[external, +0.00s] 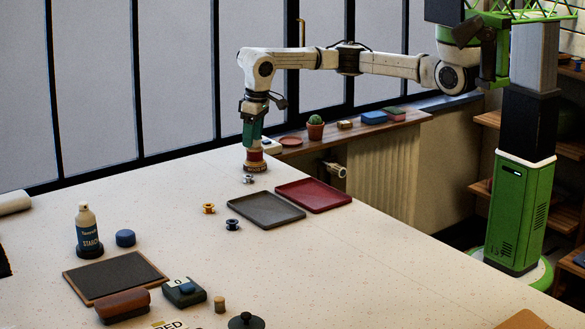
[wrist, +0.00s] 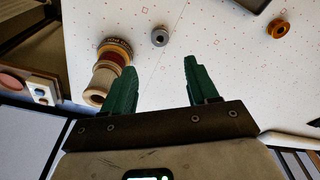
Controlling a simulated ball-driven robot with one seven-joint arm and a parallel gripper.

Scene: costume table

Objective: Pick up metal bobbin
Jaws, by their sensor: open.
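The metal bobbin (external: 248,179) is a small silver spool lying on the pale table, in front of a red and cream spool-like piece (external: 255,163). In the wrist view the metal bobbin (wrist: 160,37) is beyond the fingertips, roughly in line with the gap between them. My gripper (external: 251,145) hangs down above this part of the table. In the wrist view my gripper (wrist: 160,66) shows two green fingers spread apart with nothing between them. The red and cream piece (wrist: 108,68) is close beside the left finger there; I cannot tell if they touch.
A copper-coloured bobbin (external: 208,208) and a dark bobbin (external: 232,225) lie nearer the camera. A grey tray (external: 266,209) and a red tray (external: 314,195) are to the right. A starch bottle (external: 88,231) stands left. A shelf with a cactus (external: 315,127) runs behind the table.

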